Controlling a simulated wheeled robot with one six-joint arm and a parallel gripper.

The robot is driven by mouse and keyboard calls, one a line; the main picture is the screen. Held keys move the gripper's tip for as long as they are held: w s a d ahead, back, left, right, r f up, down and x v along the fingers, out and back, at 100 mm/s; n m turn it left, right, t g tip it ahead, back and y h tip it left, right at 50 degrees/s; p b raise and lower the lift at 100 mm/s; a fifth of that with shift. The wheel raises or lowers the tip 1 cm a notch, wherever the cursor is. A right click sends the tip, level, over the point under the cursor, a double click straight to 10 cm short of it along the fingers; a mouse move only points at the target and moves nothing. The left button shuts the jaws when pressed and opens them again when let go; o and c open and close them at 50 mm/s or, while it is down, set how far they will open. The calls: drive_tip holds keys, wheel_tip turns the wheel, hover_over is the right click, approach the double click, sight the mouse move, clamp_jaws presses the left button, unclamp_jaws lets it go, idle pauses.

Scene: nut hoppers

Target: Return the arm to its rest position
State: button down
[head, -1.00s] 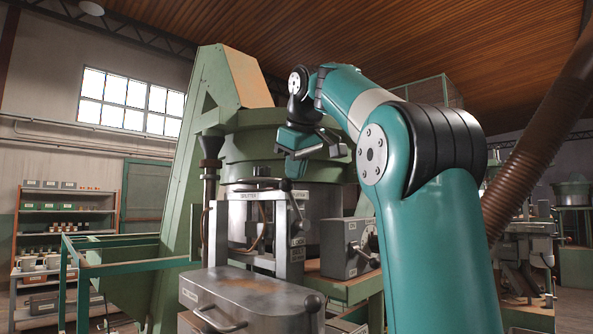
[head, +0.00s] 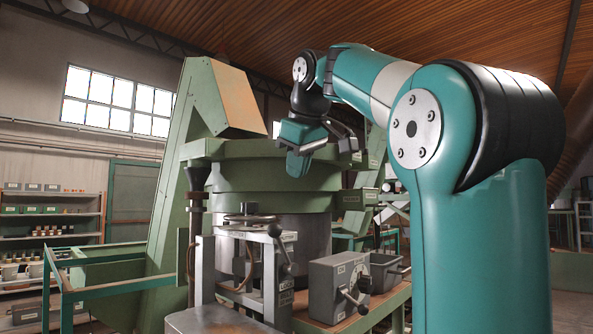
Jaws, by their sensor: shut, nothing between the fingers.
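My teal arm rises at the right of the head view and bends over toward the middle. My gripper (head: 322,158) hangs from its black wrist in front of the upper part of the green hopper machine (head: 240,150). It looks clear of the machine, though I cannot tell the gap in depth. The fingers are small in this view and hold nothing that I can see; they are shut.
A metal frame with a lever (head: 285,255) stands before the hopper drum. A grey box with a handle (head: 340,288) and a bin (head: 385,270) sit on a bench to its right. A green rail frame (head: 100,258) and a shelf (head: 50,238) are at the left. Open air surrounds the arm above.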

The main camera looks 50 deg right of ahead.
drive_tip(key=shift+s+a+r, duration=0.25)
drive_tip(key=shift+r, duration=0.15)
idle(0.3)
drive_tip(key=w+a+f+n+g+y, duration=0.1)
drive_tip(key=w+a+f+n+y, duration=0.15)
drive_tip(key=a+f, duration=0.65)
drive_tip(key=w+a+f+n+g+y, duration=0.1)
drive_tip(key=a+f+y, duration=0.2)
drive_tip(key=a+f, duration=0.65)
drive_tip(key=s+a+f+n+g+y, duration=0.2)
drive_tip(key=s+a+f+g, duration=0.1)
drive_tip(key=s+a+f, duration=1.1)
wheel_tip(320, 180, down, 3)
drive_tip(key=shift+s+g, duration=0.4)
drive_tip(key=shift+s, duration=0.45)
drive_tip(key=shift+a+n+y, duration=0.1)
drive_tip(key=shift+n+y, duration=0.15)
drive_tip(key=shift+n, duration=0.1)
